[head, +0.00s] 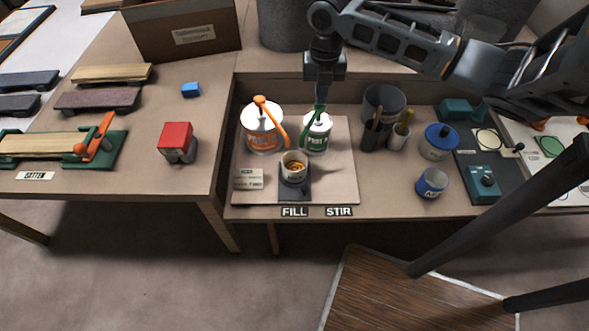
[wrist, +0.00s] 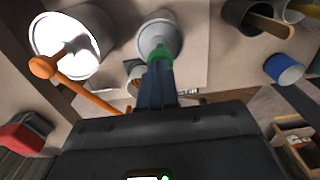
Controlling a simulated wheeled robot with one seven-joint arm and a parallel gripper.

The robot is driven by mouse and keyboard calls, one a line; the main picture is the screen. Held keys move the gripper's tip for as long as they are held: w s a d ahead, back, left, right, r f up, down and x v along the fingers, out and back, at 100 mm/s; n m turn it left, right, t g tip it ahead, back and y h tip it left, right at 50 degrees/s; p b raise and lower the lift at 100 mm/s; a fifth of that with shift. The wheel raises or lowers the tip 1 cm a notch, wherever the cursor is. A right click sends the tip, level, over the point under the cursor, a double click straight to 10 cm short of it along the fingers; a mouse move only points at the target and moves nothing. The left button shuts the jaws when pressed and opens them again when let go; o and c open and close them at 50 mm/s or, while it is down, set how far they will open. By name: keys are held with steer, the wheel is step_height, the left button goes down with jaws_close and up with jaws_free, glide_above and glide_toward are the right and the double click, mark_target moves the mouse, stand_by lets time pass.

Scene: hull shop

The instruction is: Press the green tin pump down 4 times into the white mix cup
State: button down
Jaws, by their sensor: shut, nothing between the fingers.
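The green tin (head: 316,136) is a white can with a green label and a green pump (head: 319,113) on top. It stands on the bench board, right of a white tin with an orange pump (head: 264,130). The white mix cup (head: 294,168) stands in front of both tins on a dark pad, with something amber-brown inside. My gripper (head: 322,98) points down, shut and empty, right over the green pump head. In the wrist view my shut fingers (wrist: 156,88) reach to the green pump head (wrist: 159,55); I cannot tell whether they touch it.
Dark holders with brushes (head: 375,128) and blue tins (head: 438,142) stand to the right. A red-topped block (head: 177,142) sits on the left bench. Labels "FILL" and "STIR" (head: 338,211) are on the front edge.

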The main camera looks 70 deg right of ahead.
steer(key=shift+f+b, duration=0.75)
steer(key=shift+f, duration=0.35)
steer(key=shift+r, duration=0.1)
steer(key=shift+r+p, duration=1.1)
steer(key=shift+r, duration=0.3)
steer(key=shift+r, duration=0.1)
step_height(320, 180, up, 6)
steer(key=p, duration=0.4)
